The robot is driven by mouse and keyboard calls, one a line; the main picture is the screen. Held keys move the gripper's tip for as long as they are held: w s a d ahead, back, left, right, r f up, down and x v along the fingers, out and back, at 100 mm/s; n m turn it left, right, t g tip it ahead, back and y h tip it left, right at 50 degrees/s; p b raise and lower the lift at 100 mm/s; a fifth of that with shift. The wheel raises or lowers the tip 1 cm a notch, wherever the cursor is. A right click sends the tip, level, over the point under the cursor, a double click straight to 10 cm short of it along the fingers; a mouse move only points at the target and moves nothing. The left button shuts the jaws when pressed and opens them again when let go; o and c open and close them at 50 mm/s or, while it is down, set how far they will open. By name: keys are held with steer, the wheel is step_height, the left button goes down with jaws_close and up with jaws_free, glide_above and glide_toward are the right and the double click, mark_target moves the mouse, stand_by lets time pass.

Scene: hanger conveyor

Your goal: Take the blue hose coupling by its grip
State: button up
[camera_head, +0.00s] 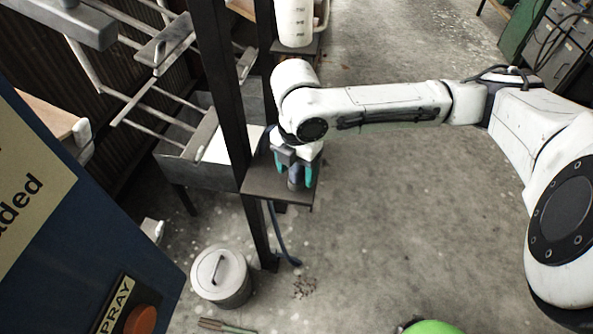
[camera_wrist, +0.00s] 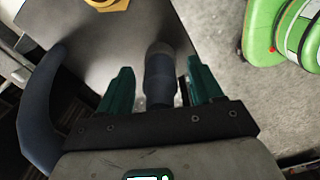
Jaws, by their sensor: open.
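The blue hose coupling (camera_wrist: 160,76) shows in the wrist view as a dark blue-grey upright cylinder, standing between the two teal fingers of my gripper (camera_wrist: 161,88). A gap shows on its right side; on the left I cannot tell the exact clearance. Its lower part is hidden by my gripper body. A dark blue hose (camera_wrist: 38,112) curves down at the left of the wrist view. In the head view my gripper (camera_head: 294,172) is open, pointing down over a small grey shelf (camera_head: 262,186) on a black post. The coupling is mostly hidden there, and the hose (camera_head: 281,236) hangs below.
A brass-coloured part (camera_wrist: 108,4) lies on the shelf at the wrist view's top. The black post (camera_head: 222,95) stands close left of my gripper. A lidded metal can (camera_head: 221,277) is on the floor.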

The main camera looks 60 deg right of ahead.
steer(key=shift+c, duration=0.5)
steer(key=c, duration=1)
steer(key=shift+r, duration=0.1)
steer(key=shift+r, duration=0.5)
step_height(320, 180, up, 2)
steer(key=shift+r, duration=0.2)
steer(key=shift+s+a+r+p, duration=0.7)
steer(key=shift+s+r+p, duration=1.2)
steer(key=shift+p, duration=1.25)
steer(key=shift+s+a+r+p, duration=0.75)
steer(key=shift+s+r+p, duration=0.5)
steer(key=shift+s+p, duration=1.6)
steer(key=shift+s+a+r+p, duration=0.7)
steer(key=shift+s+r+p, duration=1.05)
steer(key=shift+p, duration=1.7)
steer(key=shift+s+f, duration=0.15)
steer(key=shift+f, duration=0.05)
